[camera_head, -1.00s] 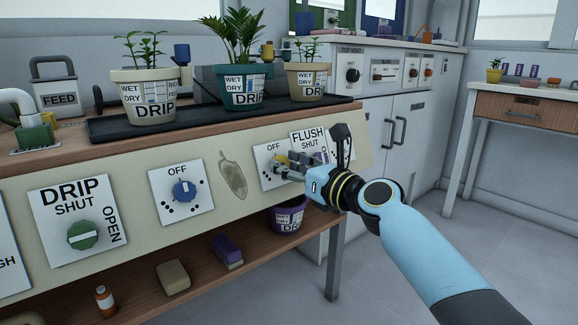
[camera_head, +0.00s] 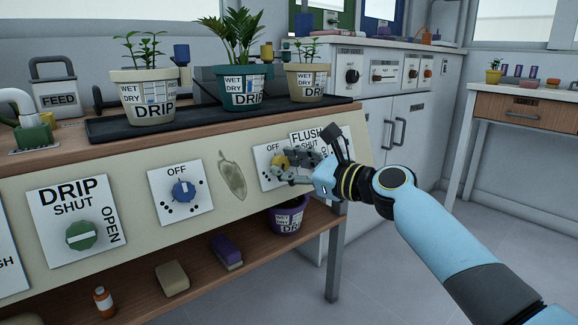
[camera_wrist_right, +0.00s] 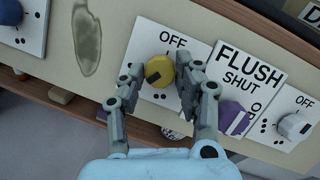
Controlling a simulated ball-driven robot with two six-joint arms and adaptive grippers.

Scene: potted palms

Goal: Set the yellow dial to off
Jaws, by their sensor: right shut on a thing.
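The yellow dial (camera_head: 280,162) sits on a white plate marked OFF on the sloped bench front. It also shows in the right wrist view (camera_wrist_right: 159,70), where a dark mark on it points to its lower left, away from the OFF label above it. My right gripper (camera_head: 284,172) is at the dial with one finger on each side, shut on it. In the right wrist view the fingers (camera_wrist_right: 160,78) flank the dial. My left gripper is not in view.
The FLUSH plate's purple dial (camera_wrist_right: 233,118) is close to the right finger, with a white dial (camera_wrist_right: 294,127) beyond. A blue dial (camera_head: 184,191) and a green dial (camera_head: 81,235) are to the left. Potted plants stand on a black tray (camera_head: 110,130) above.

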